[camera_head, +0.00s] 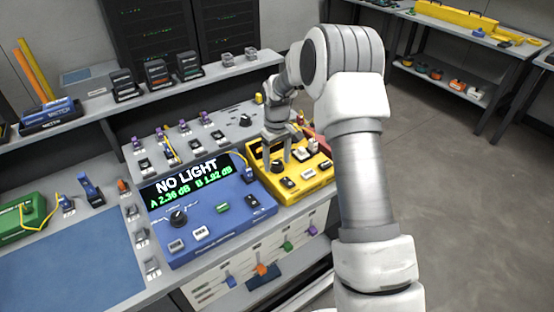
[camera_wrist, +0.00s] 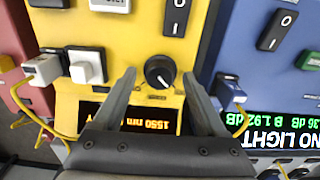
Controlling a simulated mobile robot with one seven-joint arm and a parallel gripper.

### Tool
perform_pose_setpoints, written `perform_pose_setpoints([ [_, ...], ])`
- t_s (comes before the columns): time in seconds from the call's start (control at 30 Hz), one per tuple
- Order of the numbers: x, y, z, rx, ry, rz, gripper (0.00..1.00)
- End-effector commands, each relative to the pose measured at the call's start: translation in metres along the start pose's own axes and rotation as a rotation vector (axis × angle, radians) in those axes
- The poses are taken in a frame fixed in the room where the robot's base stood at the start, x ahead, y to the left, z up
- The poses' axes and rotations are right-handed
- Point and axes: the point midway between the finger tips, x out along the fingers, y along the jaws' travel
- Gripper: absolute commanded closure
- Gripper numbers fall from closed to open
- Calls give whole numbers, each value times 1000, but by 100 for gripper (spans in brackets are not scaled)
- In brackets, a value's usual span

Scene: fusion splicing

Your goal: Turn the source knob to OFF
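The yellow source unit (camera_head: 318,178) stands on the bench right of the blue meter. Its round black knob (camera_wrist: 160,72) with a white pointer mark shows in the wrist view, the mark aimed toward the lower right. The unit's display (camera_wrist: 150,121) reads 1550 nm, upside down here. My gripper (camera_wrist: 159,76) is open, with one finger on each side of the knob and visible gaps to it. I cannot tell how far above the panel the fingertips are. In the head view my gripper (camera_head: 277,158) points down over the yellow unit and partly hides it.
The blue meter (camera_head: 215,228) shows NO LIGHT and has its own black knob (camera_head: 178,217). On the yellow unit, a black rocker switch (camera_wrist: 177,16) and white plugs (camera_wrist: 86,66) sit near the knob. Yellow cables run on both sides. A blue mat (camera_head: 70,265) lies at left.

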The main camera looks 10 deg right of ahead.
Motion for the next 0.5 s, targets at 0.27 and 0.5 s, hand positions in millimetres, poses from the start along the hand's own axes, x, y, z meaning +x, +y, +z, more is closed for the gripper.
perform_pose_setpoints([
  [0.27,-6,0,0,1,1,0,26],
  [0.5,-50,0,-1,1,4,1,26],
])
